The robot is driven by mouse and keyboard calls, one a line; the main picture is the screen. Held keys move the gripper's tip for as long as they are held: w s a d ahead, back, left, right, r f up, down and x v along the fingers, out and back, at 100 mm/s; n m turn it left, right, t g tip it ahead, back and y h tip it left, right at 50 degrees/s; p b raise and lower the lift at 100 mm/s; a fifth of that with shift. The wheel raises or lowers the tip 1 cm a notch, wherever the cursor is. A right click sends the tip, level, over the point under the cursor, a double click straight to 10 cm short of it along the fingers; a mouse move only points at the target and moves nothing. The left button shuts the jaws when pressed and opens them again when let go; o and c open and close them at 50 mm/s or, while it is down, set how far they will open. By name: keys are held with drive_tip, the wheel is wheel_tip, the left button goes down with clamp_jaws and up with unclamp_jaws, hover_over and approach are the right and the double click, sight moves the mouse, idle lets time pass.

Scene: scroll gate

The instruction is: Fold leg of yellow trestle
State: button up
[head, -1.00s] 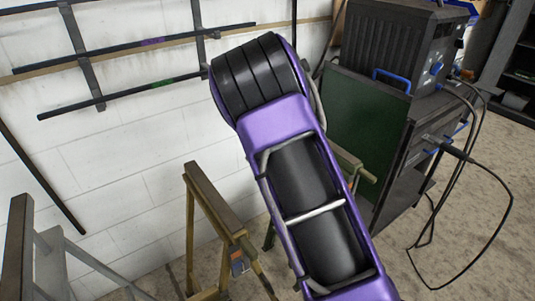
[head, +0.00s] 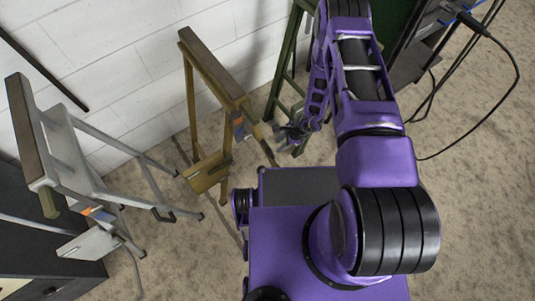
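The yellow trestle (head: 192,122) stands against the white wall, left of my arm, with a dark wooden top bar and yellow-brown metal legs. A yellow plate (head: 207,172) sits low between its legs, and a grey-orange label is near the top bar's near end. At least one leg at the near end is spread out. My gripper (head: 285,134) is grey and small at the end of my purple arm, just right of the yellow trestle's near legs. I cannot tell whether it touches a leg, nor whether its fingers are apart.
A grey trestle (head: 88,160) stands at the left, in front of a dark cabinet (head: 55,284). A green trestle (head: 287,62) stands behind my arm. A dark cart with a hanging black cable (head: 506,92) is at the upper right.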

drive_tip(key=b+x, duration=0.3)
drive_tip(key=x, duration=1)
drive_tip(key=shift+d, duration=0.1)
clamp_jaws()
drive_tip(key=shift+w, duration=0.1)
idle(0.8)
